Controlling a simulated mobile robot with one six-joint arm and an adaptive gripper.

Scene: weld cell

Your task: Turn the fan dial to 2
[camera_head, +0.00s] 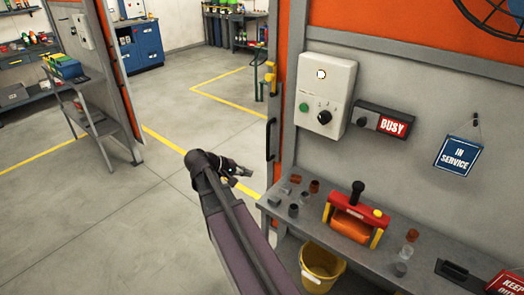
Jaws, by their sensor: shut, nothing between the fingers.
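The black dial (324,117) sits on the lower right of a pale control box (327,75) on the grey wall panel. The dial's markings and setting are too small to read. Part of a fan (492,14) shows at the top right corner. My gripper (246,172) is shut and empty, out over the floor, left of and below the box and apart from it.
A sliding BUSY sign (381,122) is just right of the box. A grey shelf (275,211) below holds a red-and-yellow device (355,215) and several small parts. A yellow bucket (320,266) stands underneath. An orange post (284,90) with a handle is left of the box. Open floor lies left.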

